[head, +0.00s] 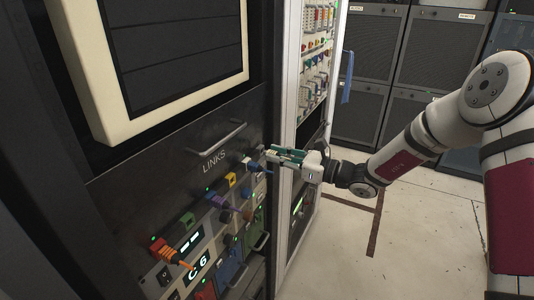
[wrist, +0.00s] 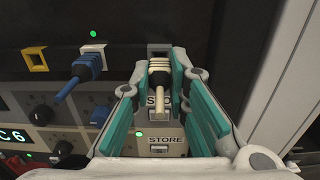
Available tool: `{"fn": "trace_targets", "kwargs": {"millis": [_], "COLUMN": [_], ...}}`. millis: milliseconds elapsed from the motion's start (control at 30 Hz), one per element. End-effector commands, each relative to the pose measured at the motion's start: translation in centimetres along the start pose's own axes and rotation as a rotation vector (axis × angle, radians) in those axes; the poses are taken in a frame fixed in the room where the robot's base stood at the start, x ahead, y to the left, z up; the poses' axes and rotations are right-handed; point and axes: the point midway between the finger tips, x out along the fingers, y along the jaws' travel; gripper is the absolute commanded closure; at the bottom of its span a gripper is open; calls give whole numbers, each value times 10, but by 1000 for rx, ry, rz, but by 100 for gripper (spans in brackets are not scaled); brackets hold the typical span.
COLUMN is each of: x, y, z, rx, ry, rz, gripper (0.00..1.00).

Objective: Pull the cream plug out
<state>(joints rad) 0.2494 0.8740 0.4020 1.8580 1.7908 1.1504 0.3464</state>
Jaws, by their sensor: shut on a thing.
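My gripper (wrist: 160,82) is shut on the plug. In the head view my gripper (head: 273,155) reaches from the right to the upper right end of the socket row, and the fingers mostly hide the plug there.
A blue plug (wrist: 87,67) sits left of the cream one, with an empty yellow socket (wrist: 35,58) further left. An orange plug (head: 162,247) and a purple plug (head: 217,199) are lower left. A drawer handle (head: 224,136) juts out above. The floor at right is clear.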

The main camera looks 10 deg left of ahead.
Motion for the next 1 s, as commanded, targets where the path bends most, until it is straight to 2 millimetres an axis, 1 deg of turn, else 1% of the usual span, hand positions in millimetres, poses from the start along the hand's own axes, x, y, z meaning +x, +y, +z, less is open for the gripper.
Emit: {"fn": "trace_targets", "kwargs": {"millis": [1000], "x": [-37], "y": [0], "z": [0], "rx": [0], "ry": [0], "rz": [0], "gripper": [100]}}
